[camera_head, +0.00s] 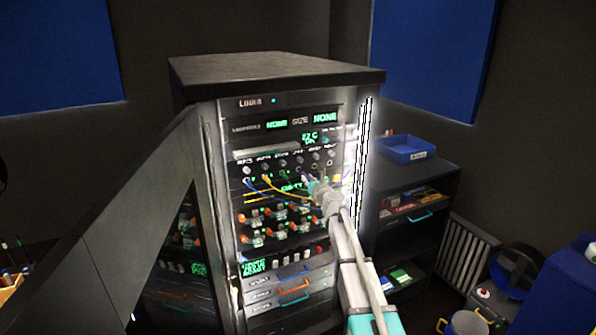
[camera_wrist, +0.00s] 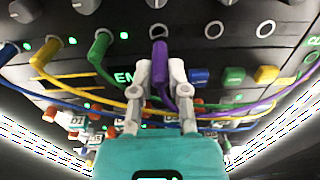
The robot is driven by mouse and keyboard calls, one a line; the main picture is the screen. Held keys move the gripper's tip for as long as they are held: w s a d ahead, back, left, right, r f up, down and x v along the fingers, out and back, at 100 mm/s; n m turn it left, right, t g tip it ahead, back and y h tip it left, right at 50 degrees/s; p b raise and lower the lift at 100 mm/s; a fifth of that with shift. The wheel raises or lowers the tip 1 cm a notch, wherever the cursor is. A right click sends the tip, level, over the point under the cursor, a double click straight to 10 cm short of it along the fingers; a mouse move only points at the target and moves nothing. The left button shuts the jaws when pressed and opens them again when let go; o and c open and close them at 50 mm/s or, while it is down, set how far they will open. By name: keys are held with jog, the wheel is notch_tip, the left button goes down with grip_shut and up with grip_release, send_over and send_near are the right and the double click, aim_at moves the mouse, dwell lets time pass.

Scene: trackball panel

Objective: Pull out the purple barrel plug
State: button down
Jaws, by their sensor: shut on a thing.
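The purple barrel plug (camera_wrist: 159,66) is in the middle of the wrist view, at a row of round sockets on the panel, with a purple cable running off to the right. My gripper (camera_wrist: 160,85) is shut on it, one finger on each side of its lower part. Its upper end meets the panel at a socket; I cannot tell how deep it sits. In the head view my gripper (camera_head: 318,185) is at the rack front and hides most of the plug.
A green plug (camera_wrist: 100,50), a yellow plug (camera_wrist: 45,52) and a blue plug stand to the left in the same row. Empty sockets (camera_wrist: 214,30) are to the right. Their cables hang below. A blue bin (camera_head: 405,150) sits on the side cabinet.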

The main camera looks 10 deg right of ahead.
jog(key=shift+v, duration=1.35)
jog(key=shift+s, duration=0.1)
